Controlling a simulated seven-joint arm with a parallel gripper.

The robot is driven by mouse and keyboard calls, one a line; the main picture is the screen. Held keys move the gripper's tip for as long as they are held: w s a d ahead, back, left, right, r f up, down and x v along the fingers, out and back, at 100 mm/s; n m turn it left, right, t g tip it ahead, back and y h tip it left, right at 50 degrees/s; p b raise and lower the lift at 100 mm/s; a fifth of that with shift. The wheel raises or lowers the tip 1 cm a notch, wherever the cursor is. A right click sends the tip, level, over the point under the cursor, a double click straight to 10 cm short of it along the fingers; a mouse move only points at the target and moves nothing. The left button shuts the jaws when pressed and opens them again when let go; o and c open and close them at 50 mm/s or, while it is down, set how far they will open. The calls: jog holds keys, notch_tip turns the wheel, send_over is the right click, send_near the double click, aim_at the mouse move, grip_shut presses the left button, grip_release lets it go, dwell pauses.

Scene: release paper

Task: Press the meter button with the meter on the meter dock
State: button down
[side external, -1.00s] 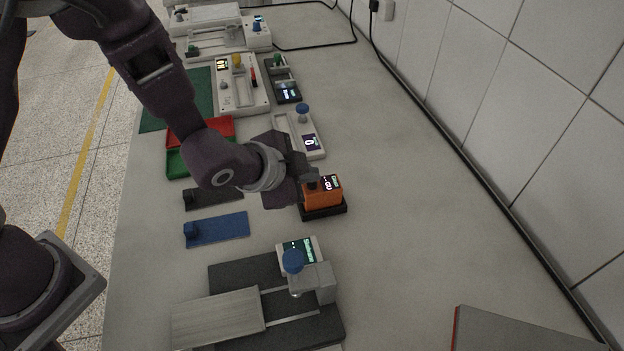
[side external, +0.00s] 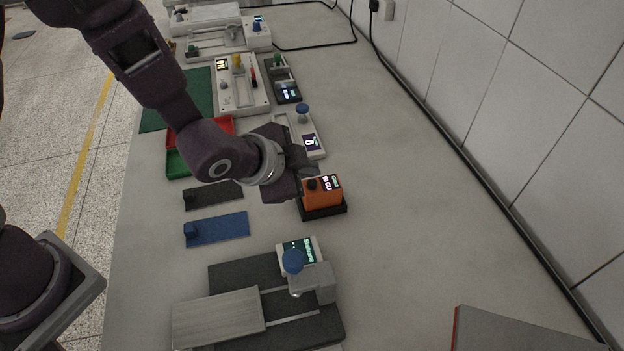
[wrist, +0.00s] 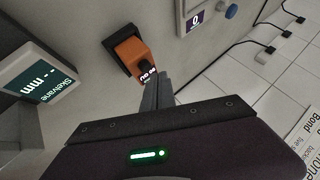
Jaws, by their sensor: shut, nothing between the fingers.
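The orange meter (side external: 328,196) sits on the black meter dock (side external: 325,214) in the side view. Its black round button (side external: 312,185) and a lit display (side external: 332,184) face up. In the wrist view the meter (wrist: 131,52) rests on the dock (wrist: 113,40), its lit display near my fingers. My gripper (side external: 312,172) is shut and empty. Its fingertips are beside and slightly above the button end of the meter; they look apart from the button, though the exact gap is hard to tell. My shut fingers (wrist: 157,95) partly cover the meter's near end in the wrist view.
A device with a blue knob and lit screen (side external: 300,250) stands in front. A white device with a blue knob (side external: 310,140) is behind. Blue (side external: 220,230) and black plates lie left.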

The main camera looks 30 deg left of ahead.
aim_at(308, 189)
notch_tip(308, 189, up, 5)
jog(key=shift+r, duration=0.1)
dwell(0.7)
dwell(0.6)
